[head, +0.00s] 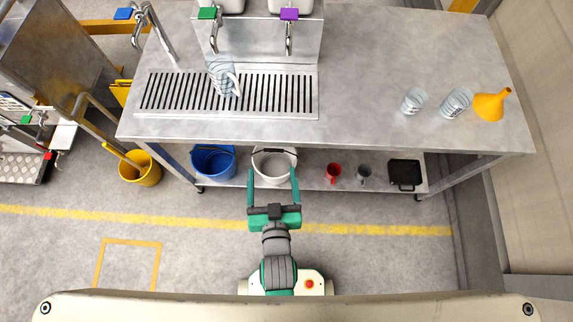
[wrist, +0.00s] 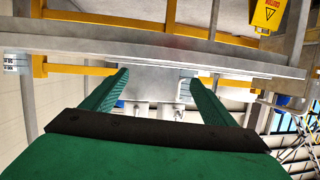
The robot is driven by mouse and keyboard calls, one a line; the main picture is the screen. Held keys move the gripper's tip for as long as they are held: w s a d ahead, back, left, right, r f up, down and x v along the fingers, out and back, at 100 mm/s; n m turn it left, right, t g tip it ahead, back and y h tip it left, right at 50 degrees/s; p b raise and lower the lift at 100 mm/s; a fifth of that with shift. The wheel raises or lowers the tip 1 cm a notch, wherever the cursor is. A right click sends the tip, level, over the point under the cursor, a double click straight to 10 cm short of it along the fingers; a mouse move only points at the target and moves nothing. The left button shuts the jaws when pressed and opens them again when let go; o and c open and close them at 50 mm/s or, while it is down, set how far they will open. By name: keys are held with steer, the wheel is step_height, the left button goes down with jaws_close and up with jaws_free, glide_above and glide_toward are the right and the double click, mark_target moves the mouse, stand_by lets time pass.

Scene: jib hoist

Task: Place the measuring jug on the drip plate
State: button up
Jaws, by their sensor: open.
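A clear jug with a pale handle (head: 222,78) stands on the slotted drip plate (head: 313,110), below the green-handled tap. Two more clear vessels with markings, a smaller one (head: 413,100) and a larger one (head: 457,102), stand on the right of the bench; I cannot tell which vessel the task means. My gripper (head: 272,172) is open and empty, in front of the bench and apart from all the vessels. Its two green fingers also show in the wrist view (wrist: 157,79), with nothing between them.
An orange funnel (head: 491,104) stands at the bench's right end. The metal bench top (head: 370,70) is clear in the middle. The shelf below holds a blue bucket (head: 213,160), a white bucket (head: 273,164), mugs and a black container (head: 404,173). A yellow bucket (head: 141,170) stands left.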

steer(key=s+d+r, duration=0.1)
steer(key=s+d, duration=0.1)
steer(key=s, duration=0.5)
steer(key=s+d+r+h, duration=0.1)
steer(key=s+d, duration=0.1)
steer(key=s, duration=0.5)
steer(key=shift+s+r+m+t, duration=0.25)
steer(key=shift+r+m+t, duration=0.05)
steer(key=shift+r+t, duration=0.1)
steer(key=shift+d, duration=0.1)
steer(key=shift+w, duration=0.1)
stand_by(0.8)
steer(key=shift+f, duration=0.1)
